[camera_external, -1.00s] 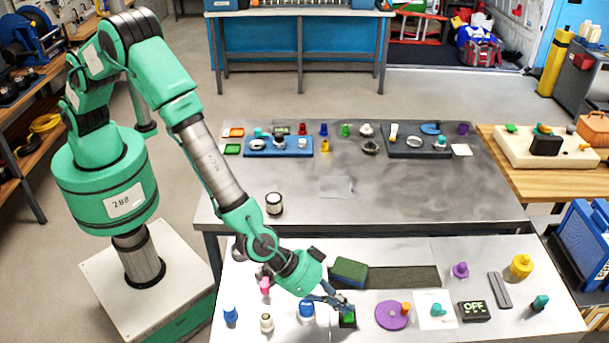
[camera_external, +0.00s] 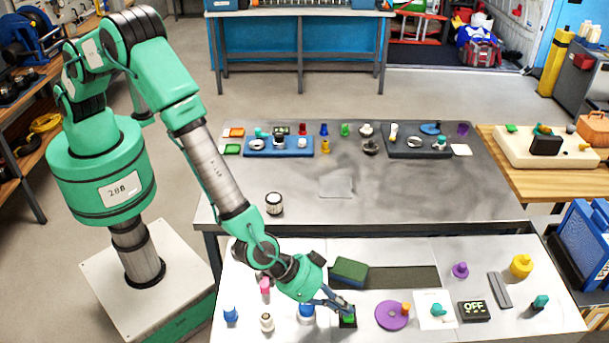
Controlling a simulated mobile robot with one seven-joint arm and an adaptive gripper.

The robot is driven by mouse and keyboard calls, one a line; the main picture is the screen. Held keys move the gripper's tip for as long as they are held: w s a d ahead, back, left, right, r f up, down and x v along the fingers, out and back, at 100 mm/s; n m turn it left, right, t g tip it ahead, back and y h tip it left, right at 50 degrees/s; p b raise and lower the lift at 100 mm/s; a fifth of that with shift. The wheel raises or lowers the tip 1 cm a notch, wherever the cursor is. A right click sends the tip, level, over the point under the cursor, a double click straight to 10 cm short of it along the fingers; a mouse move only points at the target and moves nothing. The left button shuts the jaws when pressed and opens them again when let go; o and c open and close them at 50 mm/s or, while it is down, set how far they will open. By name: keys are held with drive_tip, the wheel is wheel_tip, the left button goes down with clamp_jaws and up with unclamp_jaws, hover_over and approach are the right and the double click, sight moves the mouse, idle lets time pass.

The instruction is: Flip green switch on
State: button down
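The green switch (camera_external: 348,320) sits on a dark square base on the front table, right of a blue-topped knob (camera_external: 306,314). My gripper (camera_external: 346,306) reaches down from the upper left, with its fingertips right at the top of the green switch. The fingers look close together and partly cover the switch. I cannot tell whether they touch it, or which way the switch is set. A small black display (camera_external: 474,310) to the right reads OFF.
A purple disc (camera_external: 392,316) with an orange knob lies just right of the switch. A teal knob on a white plate (camera_external: 436,322), a yellow knob (camera_external: 521,265) and a grey bar (camera_external: 500,290) are farther right.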

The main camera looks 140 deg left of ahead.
drive_tip(key=shift+d+p, duration=0.1)
drive_tip(key=shift+p, duration=1)
drive_tip(key=shift+f, duration=0.2)
drive_tip(key=shift+s+a, duration=0.5)
drive_tip(key=shift+a, duration=0.1)
